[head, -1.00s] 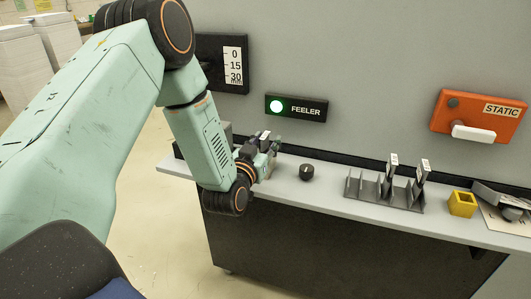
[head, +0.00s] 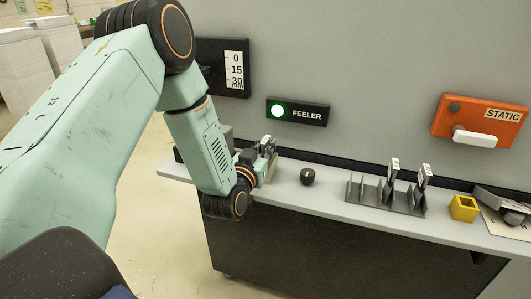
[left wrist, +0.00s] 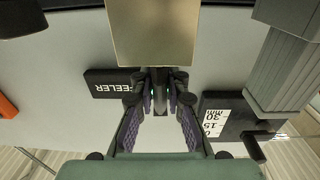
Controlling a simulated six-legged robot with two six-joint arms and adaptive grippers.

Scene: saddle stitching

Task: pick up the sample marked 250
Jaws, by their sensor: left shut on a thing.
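My left gripper (head: 267,150) is at the left end of the grey ledge, beside the machine wall. It is shut on a tan, flat-faced piece (left wrist: 155,32), which fills the top middle of the left wrist view, just past the fingertips (left wrist: 160,88). I can read no number on this piece, so I cannot tell whether it is the sample marked 250. Two thin dark samples with white tags stand in the grey slotted rack, a left one (head: 393,172) and a right one (head: 423,176). Their tags are too small to read. My right gripper is not in view.
A black knob (head: 307,176) stands on the ledge between my left gripper and the rack (head: 378,200). A yellow square holder (head: 463,207) is right of the rack. The FEELER panel (head: 298,111) has a lit green lamp. An orange STATIC box (head: 480,119) hangs on the wall.

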